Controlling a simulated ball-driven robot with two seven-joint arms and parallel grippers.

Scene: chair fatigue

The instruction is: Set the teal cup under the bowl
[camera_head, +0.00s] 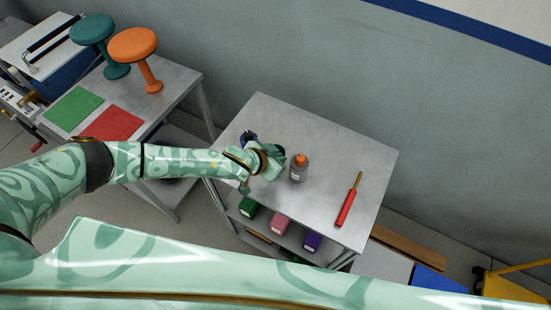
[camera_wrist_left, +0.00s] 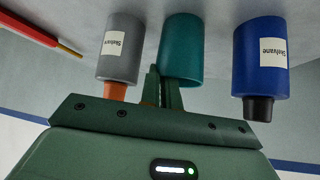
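The teal cup (camera_wrist_left: 182,45) stands on the metal table in the left wrist view, which shows the scene upside down. In the head view it is hidden by my left gripper. My left gripper (camera_wrist_left: 162,88) is at the cup's rim, with one finger beside its outer wall and the other overlapping the opening. The fingers are close together; I cannot tell whether they press on the wall. The left gripper (camera_head: 270,160) also shows over the table in the head view. I see no bowl. My right gripper is not in view.
A grey bottle with an orange cap (camera_head: 298,173) and a blue bottle (camera_head: 249,137) flank the cup closely. A red-handled tool (camera_head: 349,202) lies to the right on the metal table (camera_head: 340,150). Teal (camera_head: 92,30) and orange (camera_head: 133,45) stools stand on the left table.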

